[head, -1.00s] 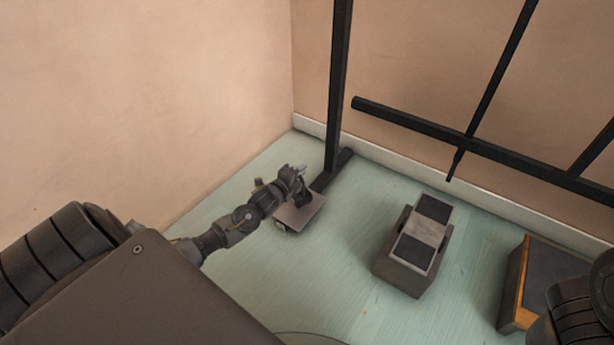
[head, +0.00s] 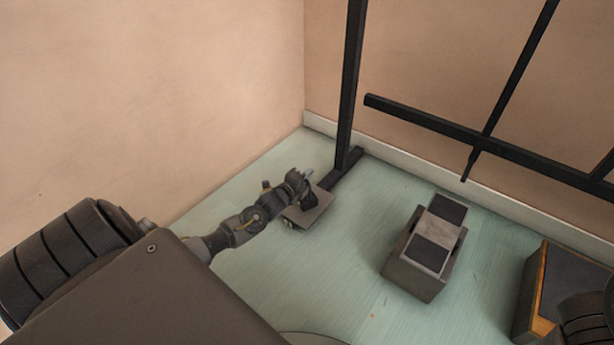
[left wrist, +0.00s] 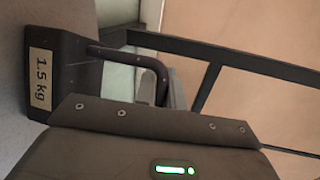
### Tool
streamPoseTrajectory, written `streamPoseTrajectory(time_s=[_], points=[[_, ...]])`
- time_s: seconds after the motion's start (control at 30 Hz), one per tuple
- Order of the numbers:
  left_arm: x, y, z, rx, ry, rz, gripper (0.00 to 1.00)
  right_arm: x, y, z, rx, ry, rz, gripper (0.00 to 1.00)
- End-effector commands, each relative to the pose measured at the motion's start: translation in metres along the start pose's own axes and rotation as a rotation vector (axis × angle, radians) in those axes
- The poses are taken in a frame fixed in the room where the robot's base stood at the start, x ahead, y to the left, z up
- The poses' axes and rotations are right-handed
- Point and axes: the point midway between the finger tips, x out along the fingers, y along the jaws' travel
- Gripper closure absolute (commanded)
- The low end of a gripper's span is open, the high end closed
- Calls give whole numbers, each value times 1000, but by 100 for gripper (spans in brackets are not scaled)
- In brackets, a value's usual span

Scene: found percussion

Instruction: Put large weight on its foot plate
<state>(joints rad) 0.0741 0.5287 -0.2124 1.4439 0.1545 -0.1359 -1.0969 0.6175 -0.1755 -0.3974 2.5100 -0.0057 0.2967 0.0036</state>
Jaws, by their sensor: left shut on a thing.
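The large weight (head: 310,210), a grey flat-faced block, is at my left gripper (head: 304,181) in the head view, just left of the dark rack's foot. In the left wrist view the weight (left wrist: 65,75) fills the left side, with a "1.5 kg" label on its dark side and a dark bar handle. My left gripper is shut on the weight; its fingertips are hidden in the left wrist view. Any foot plate under the weight is hidden, and I cannot tell whether the weight touches the floor. My right gripper is out of view.
A dark metal rack (head: 349,90) stands at the walls, its foot (head: 345,168) close to the weight. A grey-brown block with dark pads (head: 430,240) stands mid-floor. A wood-edged dark box (head: 570,275) is at lower right. Pale green floor between weight and block is clear.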

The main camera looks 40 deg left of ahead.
Motion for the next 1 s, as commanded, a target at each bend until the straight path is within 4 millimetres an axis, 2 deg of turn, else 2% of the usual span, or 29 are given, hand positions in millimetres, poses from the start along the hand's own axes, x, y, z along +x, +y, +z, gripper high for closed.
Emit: streamPoseTrajectory(time_s=[0.07, 0.1, 0.27, 0.57, 0.63, 0.77, 0.97, 1.0], points=[[1, -4, 1, -1, -2, -11, 100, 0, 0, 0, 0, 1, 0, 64], [0, 2, 0, 0, 0, 1, 87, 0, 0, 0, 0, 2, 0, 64], [0, 2, 0, 0, 0, 0, 68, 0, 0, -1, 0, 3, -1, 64], [0, -1, 0, 0, 0, 0, 68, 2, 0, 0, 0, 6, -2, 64], [-6, -1, 0, 1, 0, 3, 68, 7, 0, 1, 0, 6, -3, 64], [-28, -4, 0, 1, 1, 4, 68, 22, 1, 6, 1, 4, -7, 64], [-71, -5, 0, 1, 1, 4, 68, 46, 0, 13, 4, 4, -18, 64], [-79, -4, 0, 1, 1, 4, 68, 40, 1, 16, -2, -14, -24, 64]])
